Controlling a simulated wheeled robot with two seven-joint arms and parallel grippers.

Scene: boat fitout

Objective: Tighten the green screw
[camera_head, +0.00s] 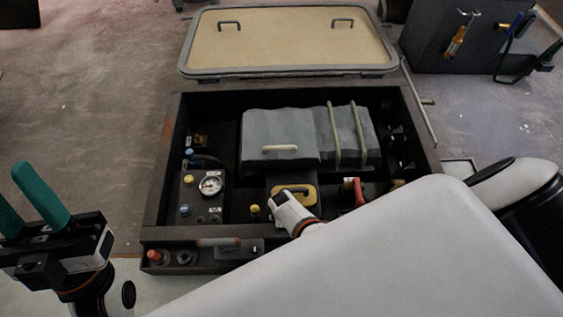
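I cannot make out a green screw for certain. My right arm crosses the lower right. The white and black end of my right gripper (293,212) is over the front middle of the box, near a yellow-topped part (293,192). Its fingers are hidden, and so is whatever lies under the arm.
A grey engine block (280,130) with pale handles fills the box middle. A gauge (210,185) is at its left and a red lever (359,192) at its right. The lid (290,38) lies open behind. A dark tool holder (430,45) stands at the back right. Floor at left is clear.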

